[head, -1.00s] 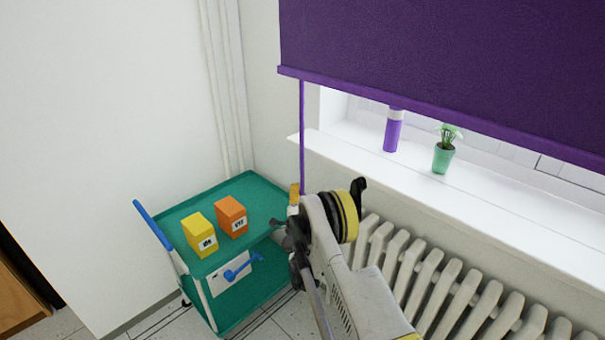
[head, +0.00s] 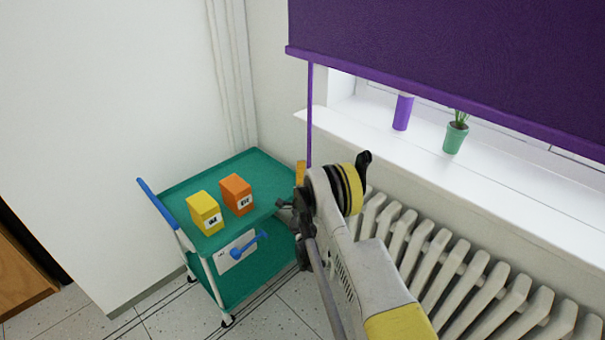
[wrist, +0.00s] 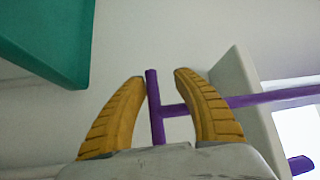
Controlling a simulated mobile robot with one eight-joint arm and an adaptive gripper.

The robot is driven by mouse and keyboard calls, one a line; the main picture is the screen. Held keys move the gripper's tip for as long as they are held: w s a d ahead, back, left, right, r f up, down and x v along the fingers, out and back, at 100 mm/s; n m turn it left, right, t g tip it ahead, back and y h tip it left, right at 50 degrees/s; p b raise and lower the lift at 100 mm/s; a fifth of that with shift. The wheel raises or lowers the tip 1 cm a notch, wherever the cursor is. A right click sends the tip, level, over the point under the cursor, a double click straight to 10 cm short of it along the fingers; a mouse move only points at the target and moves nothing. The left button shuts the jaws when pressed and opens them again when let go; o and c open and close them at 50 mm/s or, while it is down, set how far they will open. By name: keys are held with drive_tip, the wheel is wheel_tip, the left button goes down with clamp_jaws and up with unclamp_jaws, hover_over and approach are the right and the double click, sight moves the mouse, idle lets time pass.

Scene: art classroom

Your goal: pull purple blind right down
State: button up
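The purple blind (head: 440,50) hangs over the upper part of the window, and its lower edge is above the sill. A thin purple cord (head: 310,115) hangs from its left end down towards my gripper (head: 301,172). In the wrist view my gripper (wrist: 160,77) has its two yellow fingers apart. A purple T-shaped pull handle (wrist: 155,108) lies between them, close to the left finger, with a gap to the right finger. The cord (wrist: 250,101) runs off to the right from the handle. In the head view my arm hides the handle.
A teal trolley (head: 177,192) with a yellow box (head: 205,213) and an orange box (head: 237,195) stands left of my gripper. A white radiator (head: 440,265) is below the sill (head: 480,172). The sill holds a purple cylinder (head: 403,113) and a potted plant (head: 455,138).

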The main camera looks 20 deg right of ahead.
wheel_tip(320, 180, up, 9)
drive_tip(key=shift+r, duration=0.1)
idle(0.3)
